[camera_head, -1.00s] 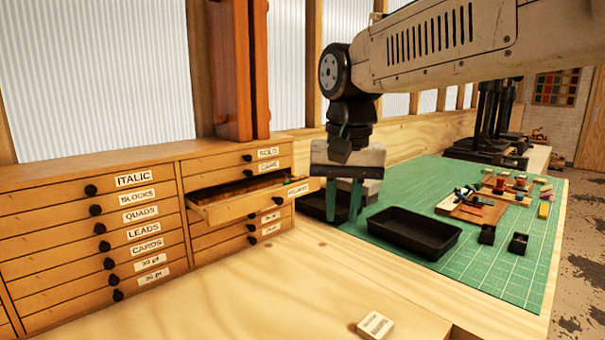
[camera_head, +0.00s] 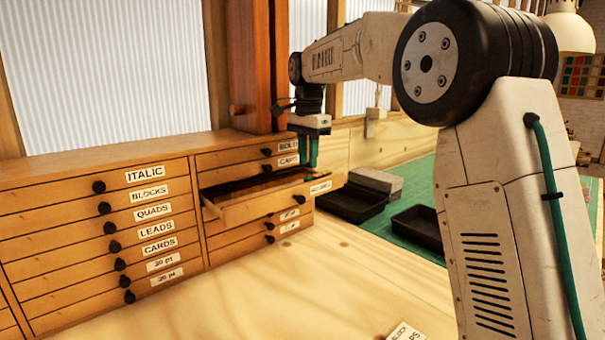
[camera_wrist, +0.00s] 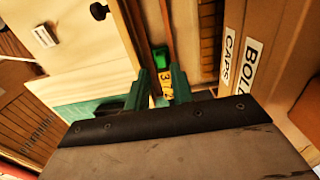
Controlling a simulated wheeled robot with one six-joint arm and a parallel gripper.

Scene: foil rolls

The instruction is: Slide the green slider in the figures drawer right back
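The open drawer (camera_head: 262,207) juts out of the right-hand column of the wooden cabinet; its label (camera_head: 320,187) is too small to read surely. The green slider (camera_wrist: 160,58) shows in the wrist view, in a narrow channel between wooden walls, just beyond my fingertips. A yellow piece with black digits (camera_wrist: 165,88) shows between my fingers. My gripper (camera_head: 310,160) hangs fingers down over the back right part of the drawer, by the cabinet face. In the wrist view its two green fingers (camera_wrist: 160,80) stand apart, with no grip on the slider visible. The head view does not show the slider.
The BOLD and CAPS drawers (camera_head: 285,152) are shut just above the open one. A reddish wooden post (camera_head: 255,70) rises behind. Black trays (camera_head: 355,203) and a grey block (camera_head: 376,182) stand to the right. The bench front (camera_head: 300,280) is mostly clear.

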